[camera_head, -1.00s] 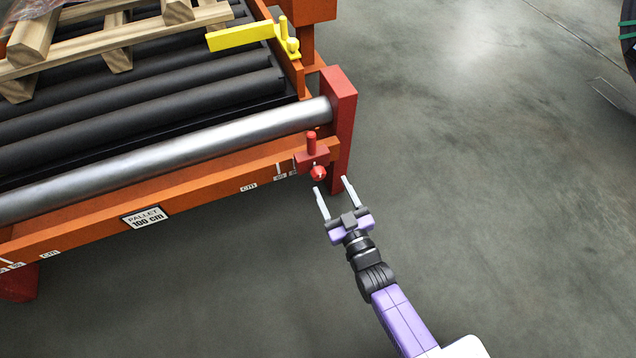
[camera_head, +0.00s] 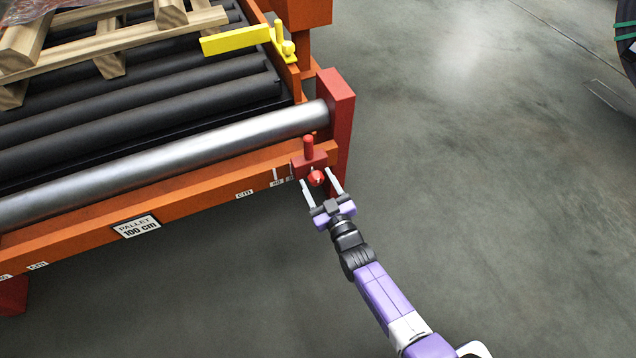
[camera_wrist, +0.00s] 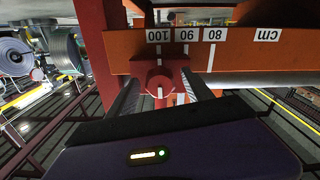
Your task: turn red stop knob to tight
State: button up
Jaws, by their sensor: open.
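The red stop knob (camera_head: 316,178) sits on the front of a red stop block (camera_head: 309,163) at the right end of the orange rail. A red peg (camera_head: 308,146) stands up from the block. My gripper (camera_head: 320,181) is open, with one finger on each side of the knob in the head view. In the wrist view the knob (camera_wrist: 160,82) lies between the two fingers, and gaps show beside it. A white line runs across the knob's face. I cannot tell whether either finger touches it.
The orange rail (camera_head: 190,190) carries a cm scale and a pallet label (camera_head: 136,226). A red end post (camera_head: 338,120) stands just right of the block. A steel roller (camera_head: 170,160), black rollers and a yellow stop arm (camera_head: 236,41) lie behind. Open floor is to the right.

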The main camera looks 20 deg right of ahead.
grip_shut()
